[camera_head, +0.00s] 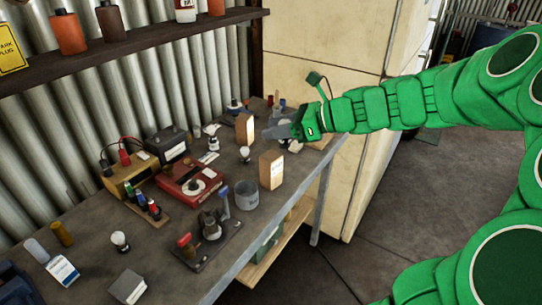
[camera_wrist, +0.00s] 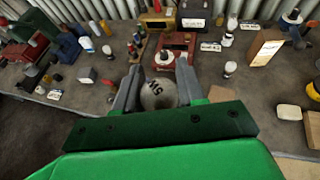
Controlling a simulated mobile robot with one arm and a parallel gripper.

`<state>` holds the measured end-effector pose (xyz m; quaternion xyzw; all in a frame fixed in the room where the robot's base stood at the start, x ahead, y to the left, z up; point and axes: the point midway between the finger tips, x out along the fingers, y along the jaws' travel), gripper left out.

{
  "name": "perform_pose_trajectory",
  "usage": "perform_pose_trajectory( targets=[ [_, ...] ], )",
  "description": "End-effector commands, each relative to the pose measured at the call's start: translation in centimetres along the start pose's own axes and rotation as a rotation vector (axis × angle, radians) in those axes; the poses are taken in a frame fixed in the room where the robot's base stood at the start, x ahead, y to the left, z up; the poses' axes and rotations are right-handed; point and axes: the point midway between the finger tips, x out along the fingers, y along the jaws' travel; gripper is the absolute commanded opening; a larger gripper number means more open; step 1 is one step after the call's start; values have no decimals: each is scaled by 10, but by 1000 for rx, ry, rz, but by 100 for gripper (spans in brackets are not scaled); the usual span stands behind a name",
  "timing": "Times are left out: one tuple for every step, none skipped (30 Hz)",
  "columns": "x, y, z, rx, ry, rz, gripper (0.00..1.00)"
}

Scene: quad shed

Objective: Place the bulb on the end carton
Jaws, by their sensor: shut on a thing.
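My gripper (camera_head: 284,131) is above the far part of the workbench. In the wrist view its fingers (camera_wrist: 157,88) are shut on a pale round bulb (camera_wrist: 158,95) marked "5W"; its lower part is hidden. One brown-sided upright carton (camera_head: 245,130) stands left of my gripper in the head view; it also shows in the wrist view (camera_wrist: 265,48). Another carton (camera_head: 271,170) with a pale face stands nearer the bench's front edge. I cannot tell which is the end carton. The held bulb is apart from both cartons.
Other bulbs stand on the bench (camera_head: 307,205), one (camera_head: 245,153) between the cartons and the red device (camera_head: 190,185), another (camera_head: 120,241) at the near left. A grey cup (camera_head: 247,194) stands near the front edge. A cream cabinet (camera_head: 320,60) stands behind my arm.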

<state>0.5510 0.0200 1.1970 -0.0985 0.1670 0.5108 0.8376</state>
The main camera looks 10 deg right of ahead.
Motion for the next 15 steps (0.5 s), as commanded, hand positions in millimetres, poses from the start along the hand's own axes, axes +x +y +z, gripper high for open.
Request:
perform_pose_trajectory(
  targets=[
    [-1, 4, 0, -1, 1, 2, 9],
    [-1, 5, 1, -2, 2, 3, 9],
    [-1, 6, 0, -2, 3, 4, 9],
    [-1, 6, 0, -3, 3, 5, 9],
    [0, 5, 0, -2, 3, 6, 9],
    [2, 2, -1, -2, 3, 6, 9],
    [4, 0, -1, -2, 3, 6, 9],
    [6, -3, -2, -2, 3, 6, 9],
    [9, -8, -3, -2, 3, 6, 9],
    [12, -11, -4, -3, 3, 6, 9],
    [14, -15, -4, -3, 3, 5, 9],
    [17, -20, -5, -3, 3, 4, 9],
    [19, -24, -6, -3, 3, 3, 9],
    [22, -27, -8, -2, 3, 4, 9],
    [26, -32, -9, -2, 4, 4, 9]
  ],
)
